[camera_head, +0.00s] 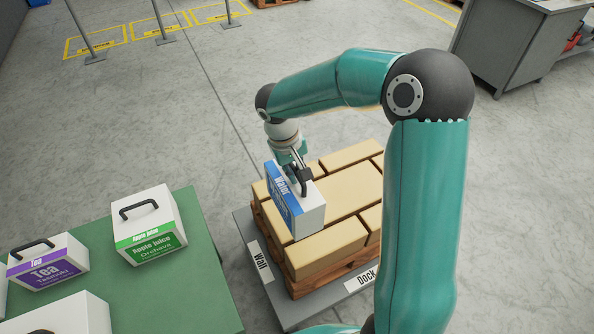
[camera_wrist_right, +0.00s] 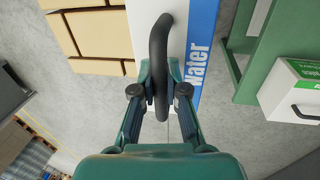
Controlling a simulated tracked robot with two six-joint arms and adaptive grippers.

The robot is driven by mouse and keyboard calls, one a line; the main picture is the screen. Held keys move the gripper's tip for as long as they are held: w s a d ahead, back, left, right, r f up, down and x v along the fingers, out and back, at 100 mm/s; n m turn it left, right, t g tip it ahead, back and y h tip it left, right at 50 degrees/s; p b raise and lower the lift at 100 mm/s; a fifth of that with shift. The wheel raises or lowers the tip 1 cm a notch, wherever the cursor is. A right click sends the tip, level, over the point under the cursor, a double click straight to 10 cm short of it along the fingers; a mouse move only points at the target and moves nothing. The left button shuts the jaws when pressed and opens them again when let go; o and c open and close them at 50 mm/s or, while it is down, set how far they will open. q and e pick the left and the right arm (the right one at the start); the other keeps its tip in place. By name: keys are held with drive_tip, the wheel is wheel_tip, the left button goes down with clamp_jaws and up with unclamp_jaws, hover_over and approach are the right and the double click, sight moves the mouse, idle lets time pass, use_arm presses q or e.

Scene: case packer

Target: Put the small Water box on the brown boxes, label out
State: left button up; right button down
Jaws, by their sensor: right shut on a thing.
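The small Water box (camera_head: 305,212) is white with a blue label and a black handle. It is at the left edge of the brown boxes (camera_head: 345,190), with its label facing left, toward the Wall sign. My right gripper (camera_head: 299,178) is above it and shut on its handle (camera_wrist_right: 161,65). In the right wrist view the Water box (camera_wrist_right: 180,50) lies beyond the fingers (camera_wrist_right: 160,95). I cannot tell whether the box touches the brown boxes beneath it. My left gripper is not in view.
The brown boxes are on a wooden pallet on a grey platform (camera_head: 243,222) with Wall (camera_head: 260,262) and Dock signs. A green table (camera_head: 205,290) at the left holds an Apple juice box (camera_head: 148,225), a Tea box (camera_head: 48,262) and other white boxes. A grey cabinet (camera_head: 500,50) stands at the back right.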

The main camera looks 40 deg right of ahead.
drive_tip(key=shift+f, duration=0.1)
wheel_tip(320, 180, down, 19)
drive_tip(key=b, duration=1.7)
drive_tip(key=shift+f+b, duration=0.3)
drive_tip(key=shift+b, duration=0.15)
idle(0.6)
drive_tip(key=c, duration=1.1)
unclamp_jaws()
drive_tip(key=shift+r, duration=0.1)
